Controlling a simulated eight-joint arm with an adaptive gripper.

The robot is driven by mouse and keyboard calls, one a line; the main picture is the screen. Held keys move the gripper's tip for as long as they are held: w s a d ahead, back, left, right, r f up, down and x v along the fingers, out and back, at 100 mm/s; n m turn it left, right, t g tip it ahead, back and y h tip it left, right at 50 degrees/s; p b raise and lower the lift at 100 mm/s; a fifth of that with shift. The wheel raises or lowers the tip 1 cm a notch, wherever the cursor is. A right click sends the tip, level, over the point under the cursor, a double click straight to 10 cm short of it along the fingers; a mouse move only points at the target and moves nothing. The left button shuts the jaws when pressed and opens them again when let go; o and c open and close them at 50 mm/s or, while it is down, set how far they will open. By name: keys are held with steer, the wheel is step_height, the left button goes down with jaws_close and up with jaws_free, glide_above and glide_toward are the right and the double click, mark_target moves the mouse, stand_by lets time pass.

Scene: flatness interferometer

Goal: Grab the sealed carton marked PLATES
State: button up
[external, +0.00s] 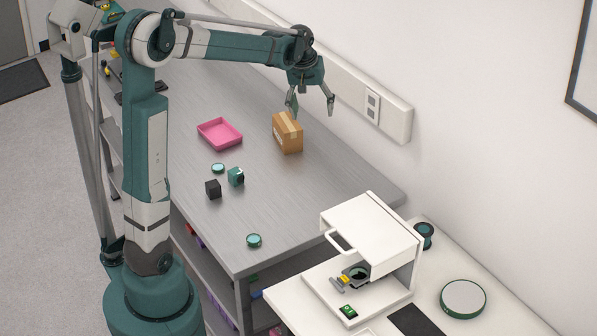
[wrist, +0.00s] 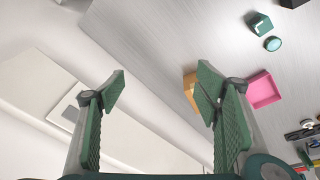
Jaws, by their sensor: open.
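The sealed carton (external: 287,134) is a brown cardboard box with a tape strip on top. It stands on the grey table towards the wall side. Some dark print shows on its side, too small to read. My gripper (external: 311,107) is open and empty, above the carton and a little to its right, nearer the wall. In the wrist view the carton (wrist: 190,88) shows partly behind the right finger, which hides much of it.
A pink tray (external: 220,133) lies left of the carton. A black cube (external: 213,188), a teal block (external: 236,176) and small teal discs (external: 254,240) sit nearer the front. A wall rail with a socket (external: 372,104) runs close beside my gripper. A white instrument (external: 365,245) stands on the front bench.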

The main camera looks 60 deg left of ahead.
mark_target(288, 124)
steer(key=w+a+f+n+g, duration=0.1)
steer(key=w+a+f+n, duration=0.1)
steer(key=a+f, duration=0.5)
steer(key=w+a+f+n, duration=0.2)
steer(key=w+a+f, duration=0.1)
steer(key=a+f, duration=0.4)
steer(key=w+a+f+n+g+h, duration=0.1)
steer(key=w+a+f+n, duration=0.1)
steer(key=a+f, duration=0.5)
steer(key=shift+w+a+g, duration=0.15)
steer(key=shift+a+g, duration=0.15)
steer(key=shift+a, duration=2.25)
steer(key=shift+a+f, duration=0.25)
steer(key=shift+f, duration=0.15)
steer(key=shift+f, duration=1.15)
steer(key=shift+f, duration=0.15)
steer(key=shift+f, duration=2.45)
